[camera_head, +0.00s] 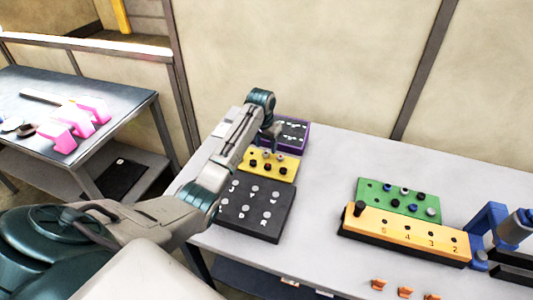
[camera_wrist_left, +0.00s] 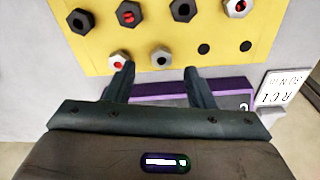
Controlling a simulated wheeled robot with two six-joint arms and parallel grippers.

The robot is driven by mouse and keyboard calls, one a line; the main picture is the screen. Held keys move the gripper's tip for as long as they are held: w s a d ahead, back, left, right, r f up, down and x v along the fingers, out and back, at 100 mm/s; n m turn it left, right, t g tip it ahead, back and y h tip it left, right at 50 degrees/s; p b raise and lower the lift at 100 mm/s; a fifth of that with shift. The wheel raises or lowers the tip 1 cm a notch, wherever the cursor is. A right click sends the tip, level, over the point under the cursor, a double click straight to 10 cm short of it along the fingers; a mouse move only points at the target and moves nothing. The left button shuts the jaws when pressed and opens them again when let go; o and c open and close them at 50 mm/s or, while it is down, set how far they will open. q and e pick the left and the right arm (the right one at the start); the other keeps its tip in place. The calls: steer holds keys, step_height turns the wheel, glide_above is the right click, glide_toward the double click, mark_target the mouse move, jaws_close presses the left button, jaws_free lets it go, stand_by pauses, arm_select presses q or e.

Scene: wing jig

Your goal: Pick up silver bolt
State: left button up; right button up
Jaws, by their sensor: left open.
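Silver hex bolts stand in a yellow board (camera_head: 286,173), seen close up in the left wrist view (camera_wrist_left: 100,40). One plain silver bolt (camera_wrist_left: 161,57) sits in the near row, beside a silver bolt with a red centre (camera_wrist_left: 120,60). Another silver bolt with a red centre (camera_wrist_left: 236,7) is in the far row. My left gripper (camera_head: 271,139) is above the board's back edge. In the wrist view its open, empty fingers (camera_wrist_left: 159,72) lie on either side of the plain silver bolt, with the red-centred one near the left fingertip. My right gripper is not in view.
Several black bolts (camera_wrist_left: 80,20) share the yellow board. A purple-edged board (camera_head: 303,135) is behind it, a dark lettered board (camera_head: 284,227) in front. Green (camera_head: 420,212) and orange (camera_head: 400,231) boards and a blue fixture (camera_head: 483,226) stand right. The mid-table is clear.

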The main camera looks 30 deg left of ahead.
mark_target(266, 153)
arm_select(q)
step_height(266, 153, down, 3)
steer(key=shift+w+a+f+p, duration=0.1)
steer(key=shift+p, duration=0.45)
steer(key=shift+f, duration=0.15)
steer(key=c, duration=1.1)
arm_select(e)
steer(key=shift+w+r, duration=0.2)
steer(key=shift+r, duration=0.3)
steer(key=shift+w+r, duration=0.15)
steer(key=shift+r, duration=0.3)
arm_select(q)
steer(key=shift+o, duration=0.2)
steer(key=shift+w, duration=0.1)
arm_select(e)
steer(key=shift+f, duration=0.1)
